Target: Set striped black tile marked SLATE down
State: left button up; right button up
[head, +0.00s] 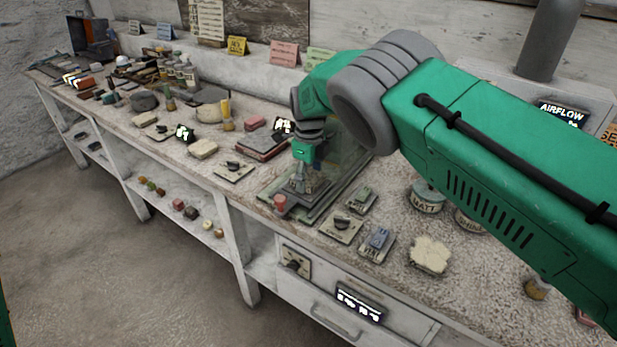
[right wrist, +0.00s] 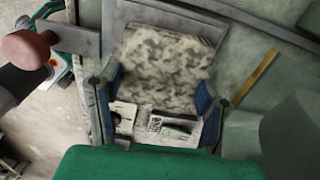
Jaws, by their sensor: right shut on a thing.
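My right gripper (head: 306,180) is low over a grey-green flat frame on the bench, its wrist pointing down. It is shut on a small piece that I take for the striped black tile; the fingers mostly hide it, and I cannot read its stripes or the word SLATE. In the right wrist view, the two blue fingers of my right gripper (right wrist: 158,100) stand either side of a mottled grey patch, with pale pieces beyond. I cannot tell whether the held piece touches the frame. My left gripper is not in view.
The grey-green frame (head: 337,188) has a red knob (head: 280,203) at its front corner. Switch plates (head: 341,227) and a blue-topped block (head: 378,241) stand to its right, a cream lump (head: 430,254) further right. Round tins (head: 427,196) stand behind. The bench is crowded.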

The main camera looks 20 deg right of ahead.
jog(key=shift+f+b, duration=0.3)
jog(key=shift+f, duration=0.05)
jog(key=o, duration=1.5)
jog(key=shift+c, duration=0.2)
jog(key=shift+r, duration=0.1)
jog(key=shift+r+p, duration=1.1)
jog(key=shift+r, duration=0.85)
